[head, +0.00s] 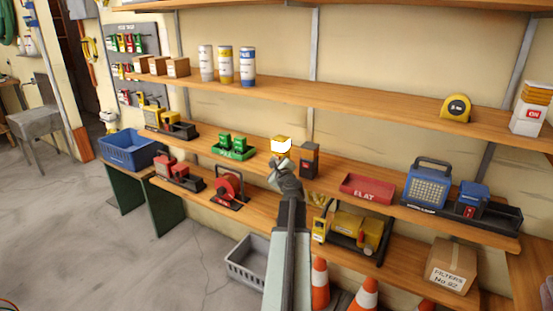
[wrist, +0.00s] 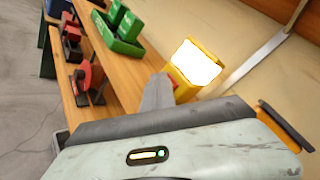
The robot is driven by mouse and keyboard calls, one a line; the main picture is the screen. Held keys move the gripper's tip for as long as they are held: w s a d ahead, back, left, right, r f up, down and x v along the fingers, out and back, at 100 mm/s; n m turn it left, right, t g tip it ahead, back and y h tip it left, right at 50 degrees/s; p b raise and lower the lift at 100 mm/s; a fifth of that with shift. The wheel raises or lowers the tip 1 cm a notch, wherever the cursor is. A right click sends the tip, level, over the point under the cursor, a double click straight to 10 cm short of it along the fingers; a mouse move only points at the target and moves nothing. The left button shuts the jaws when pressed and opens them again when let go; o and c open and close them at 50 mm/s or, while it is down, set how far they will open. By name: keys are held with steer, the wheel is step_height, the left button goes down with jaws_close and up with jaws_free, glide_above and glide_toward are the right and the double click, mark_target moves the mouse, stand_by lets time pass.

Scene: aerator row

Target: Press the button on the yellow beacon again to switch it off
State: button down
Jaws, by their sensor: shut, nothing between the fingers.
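The yellow beacon (head: 281,147) stands on the middle shelf, and its face glows bright white. In the wrist view the beacon (wrist: 196,64) shows its lit face in a yellow housing just beyond my gripper. My gripper (head: 277,165) is shut and empty, in front of the beacon's lower part. In the wrist view the grey tip of my gripper (wrist: 158,92) overlaps the beacon's lower left side.
A dark grey box (head: 309,160) stands close to the beacon's right. A green tray (head: 233,151) with green blocks is to its left, and a red tray (head: 366,189) is farther right. A yellow machine (head: 352,232) sits on the shelf below. Orange cones (head: 320,284) stand beneath.

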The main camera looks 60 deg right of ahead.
steer(key=shift+a, duration=0.45)
stand_by(0.3)
steer(key=shift+a, duration=3)
